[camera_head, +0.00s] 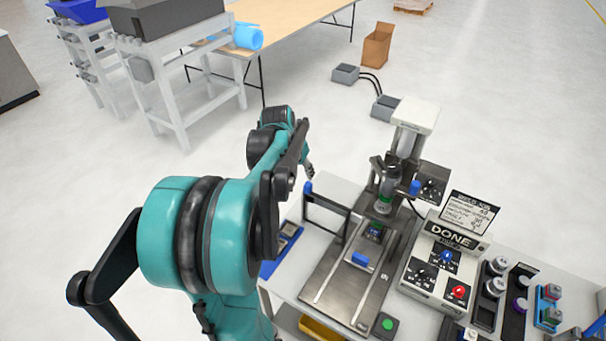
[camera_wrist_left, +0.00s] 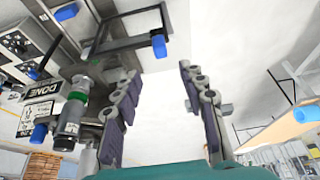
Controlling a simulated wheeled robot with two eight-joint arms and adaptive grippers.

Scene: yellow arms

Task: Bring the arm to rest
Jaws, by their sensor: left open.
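My left arm is teal and black and rises from the bottom of the head view. Its gripper (camera_head: 308,170) hangs at the far end of the arm, left of the bench machine (camera_head: 408,125). In the left wrist view the gripper (camera_wrist_left: 159,72) has its two dark fingers spread, with nothing between them but pale floor. The gripper is apart from the machine and its hinged frame (camera_head: 328,198). My right gripper is not in view.
The machine stands on a white bench (camera_head: 318,185). A control box (camera_head: 445,262) reads "DONE". Blue trays with small parts (camera_head: 548,305) lie at the right. A wooden table (camera_head: 290,22) and white stands (camera_head: 180,75) are behind. Open floor lies between.

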